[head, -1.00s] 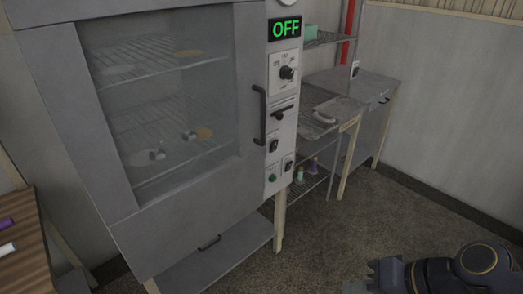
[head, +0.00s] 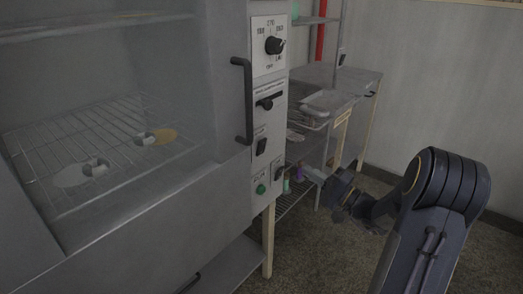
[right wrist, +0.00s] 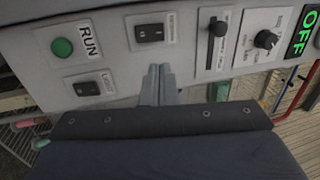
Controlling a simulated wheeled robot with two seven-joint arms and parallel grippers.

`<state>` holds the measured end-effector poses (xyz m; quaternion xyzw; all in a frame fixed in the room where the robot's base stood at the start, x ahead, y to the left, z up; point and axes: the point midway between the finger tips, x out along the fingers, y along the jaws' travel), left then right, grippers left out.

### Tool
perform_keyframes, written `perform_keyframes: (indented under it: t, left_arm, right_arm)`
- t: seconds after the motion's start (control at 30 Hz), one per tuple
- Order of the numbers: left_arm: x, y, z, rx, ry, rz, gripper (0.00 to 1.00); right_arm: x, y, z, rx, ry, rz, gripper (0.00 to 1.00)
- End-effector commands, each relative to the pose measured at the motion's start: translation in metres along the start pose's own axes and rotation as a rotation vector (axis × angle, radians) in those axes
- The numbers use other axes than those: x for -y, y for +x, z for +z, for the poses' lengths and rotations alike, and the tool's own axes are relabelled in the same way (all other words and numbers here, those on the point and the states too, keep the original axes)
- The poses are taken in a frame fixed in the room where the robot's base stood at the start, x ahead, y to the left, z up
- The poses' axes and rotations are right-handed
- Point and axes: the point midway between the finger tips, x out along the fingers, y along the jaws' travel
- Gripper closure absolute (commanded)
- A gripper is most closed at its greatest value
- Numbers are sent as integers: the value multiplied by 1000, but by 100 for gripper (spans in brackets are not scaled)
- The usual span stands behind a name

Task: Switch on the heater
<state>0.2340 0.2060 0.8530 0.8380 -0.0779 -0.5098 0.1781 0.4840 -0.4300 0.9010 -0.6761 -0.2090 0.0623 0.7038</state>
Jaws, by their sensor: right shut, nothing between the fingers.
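The grey oven-like cabinet (head: 200,215) has a control panel (head: 262,205) on its right front. My right gripper (head: 309,171) is shut and empty near the panel's right side. In the right wrist view the gripper's fingertips (right wrist: 158,72) point at the panel, just below a black rocker switch (right wrist: 150,33) whose label is too small to read. I cannot tell whether they touch the panel. A second rocker switch (right wrist: 87,88), apparently labelled LIGHT, sits beside the green RUN button (right wrist: 63,47). The display (right wrist: 304,33) reads OFF. My left gripper is not in view.
A slider (right wrist: 217,42) and a dial (right wrist: 265,40) are on the panel. The cabinet's door handle (head: 243,100) sticks out beside it. A steel counter (head: 340,82) stands behind to the right. The floor at the lower right is open apart from my arm.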

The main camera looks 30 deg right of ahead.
Motion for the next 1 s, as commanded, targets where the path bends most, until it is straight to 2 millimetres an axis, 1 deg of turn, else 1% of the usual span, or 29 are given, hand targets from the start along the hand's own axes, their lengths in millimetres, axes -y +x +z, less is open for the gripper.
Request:
perform_keyframes:
  t: [0.23, 0.37, 0.47, 0.8, 0.9, 1.0]
  left_arm:
    - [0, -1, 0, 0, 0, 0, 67]
    - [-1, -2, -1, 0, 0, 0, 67]
    - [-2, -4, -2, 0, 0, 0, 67]
    - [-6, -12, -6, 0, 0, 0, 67]
    - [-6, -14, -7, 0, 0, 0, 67]
    - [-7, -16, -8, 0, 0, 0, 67]
  right_arm:
    - [1, 2, 1, 3, 2, 1, 100]
    - [2, 13, 2, 6, 1, 1, 100]
    - [2, 30, 3, 8, 3, 0, 100]
    - [2, 102, 3, 8, 3, 1, 100]
    - [2, 119, 3, 7, 3, 1, 100]
    - [1, 130, 3, 7, 2, 2, 100]
